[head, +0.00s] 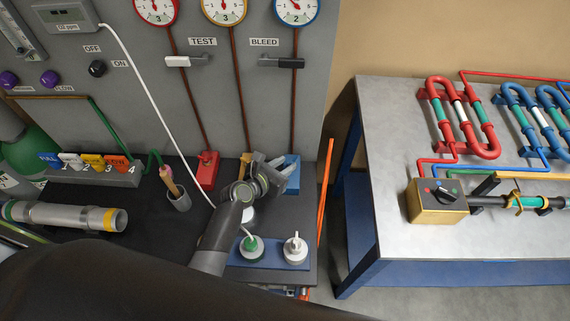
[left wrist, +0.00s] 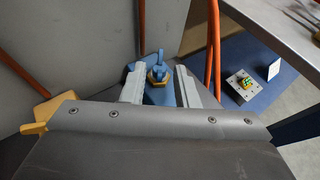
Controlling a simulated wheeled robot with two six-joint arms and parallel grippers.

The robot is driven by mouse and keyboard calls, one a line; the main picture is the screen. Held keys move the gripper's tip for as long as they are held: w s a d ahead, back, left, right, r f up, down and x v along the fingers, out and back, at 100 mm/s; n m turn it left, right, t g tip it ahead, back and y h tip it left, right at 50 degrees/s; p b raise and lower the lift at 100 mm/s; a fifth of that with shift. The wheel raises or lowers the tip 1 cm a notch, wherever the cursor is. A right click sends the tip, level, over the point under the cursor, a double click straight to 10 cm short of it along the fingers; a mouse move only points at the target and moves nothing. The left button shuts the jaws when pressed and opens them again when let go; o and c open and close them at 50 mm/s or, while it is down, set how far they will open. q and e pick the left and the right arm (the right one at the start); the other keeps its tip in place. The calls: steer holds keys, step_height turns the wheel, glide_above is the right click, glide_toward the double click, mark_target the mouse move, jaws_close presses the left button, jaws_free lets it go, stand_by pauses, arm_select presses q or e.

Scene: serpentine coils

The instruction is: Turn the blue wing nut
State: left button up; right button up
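The blue wing nut (left wrist: 158,72) sits on a brass-coloured base on a blue block (left wrist: 155,96) in the left wrist view, with one wing pointing up. In the head view the blue block (head: 293,172) stands at the foot of the right-hand gauge pipe, and my gripper hides most of the nut. My left gripper (head: 274,168) is at the block. In the left wrist view its two grey fingers (left wrist: 159,72) are apart, one on each side of the nut, with gaps visible. My right gripper is not in view.
A red block (head: 207,170) and a yellow piece (head: 245,161) stand left of the gripper. A blue plate (head: 270,257) with two round fittings lies in front. Orange tubing (head: 325,195) runs along the bench's right edge. A gap separates the grey table (head: 395,150).

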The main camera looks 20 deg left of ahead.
arm_select(q)
steer(key=shift+w+d+f, duration=0.1)
steer(key=shift+w, duration=0.1)
jaws_close()
stand_by(0.4)
steer(key=m+h, duration=0.1)
steer(key=m+g+h+b, duration=0.1)
steer(key=a+m+g+h+b, duration=0.1)
steer(key=shift+w+f, duration=0.15)
steer(key=shift+w, duration=0.2)
steer(key=shift+w+a+m+g+h+b, duration=0.15)
steer(key=shift+w+m+g+h+b, duration=0.1)
steer(key=shift+m+g+h+b, duration=0.65)
steer(key=shift+w+a+m+g+h+b, duration=0.1)
steer(key=shift+w+m+g+h+b, duration=0.3)
steer(key=shift+m+g+h, duration=0.85)
steer(key=shift+s+r+m+y, duration=0.15)
steer(key=shift+r+m+y, duration=0.05)
steer(key=shift+m+y, duration=0.15)
